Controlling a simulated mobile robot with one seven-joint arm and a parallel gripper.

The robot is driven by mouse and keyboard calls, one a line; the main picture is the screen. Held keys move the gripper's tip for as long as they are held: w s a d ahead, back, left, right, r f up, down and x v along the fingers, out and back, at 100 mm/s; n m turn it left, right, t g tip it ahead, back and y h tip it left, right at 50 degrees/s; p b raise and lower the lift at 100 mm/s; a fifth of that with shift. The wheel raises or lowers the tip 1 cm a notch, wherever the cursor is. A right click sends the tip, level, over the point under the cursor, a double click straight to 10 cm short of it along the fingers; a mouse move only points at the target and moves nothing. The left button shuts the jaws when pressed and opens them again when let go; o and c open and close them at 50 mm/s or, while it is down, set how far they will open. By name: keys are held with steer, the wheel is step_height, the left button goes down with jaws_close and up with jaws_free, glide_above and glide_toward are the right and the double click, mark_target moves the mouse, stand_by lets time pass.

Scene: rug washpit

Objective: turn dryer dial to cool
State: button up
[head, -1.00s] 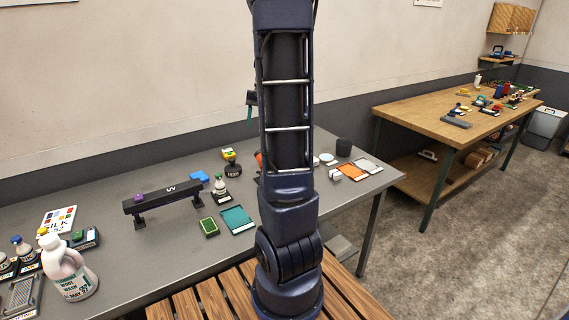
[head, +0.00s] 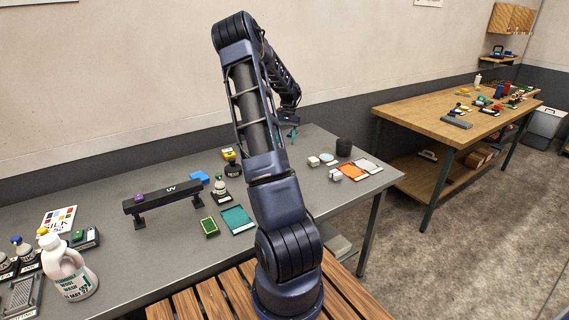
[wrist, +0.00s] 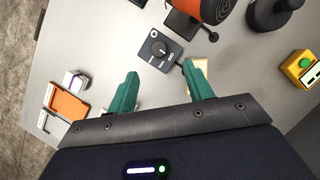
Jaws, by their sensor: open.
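The dial (wrist: 159,49) is a round black knob with a pale pointer mark on a dark square plate (wrist: 146,56) in the wrist view. Small pale lettering on the plate is too small to read. An orange and black dryer (wrist: 213,10) on a dark stand is just beyond the plate. My gripper (wrist: 160,69) has two teal fingers spread apart and empty, with the dial ahead of the gap between them, not touched. In the head view my gripper (head: 292,132) is over the grey table's far part; my arm hides the dial and dryer there.
A yellow button box (wrist: 301,66) is at right. The grey table (head: 325,199) also holds a black UV bar (head: 165,195) and a dark cup (head: 343,147).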

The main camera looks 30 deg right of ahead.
steer(key=x, duration=1.1)
steer(key=shift+d+f, duration=0.15)
steer(key=shift+d, duration=0.15)
steer(key=c, duration=1)
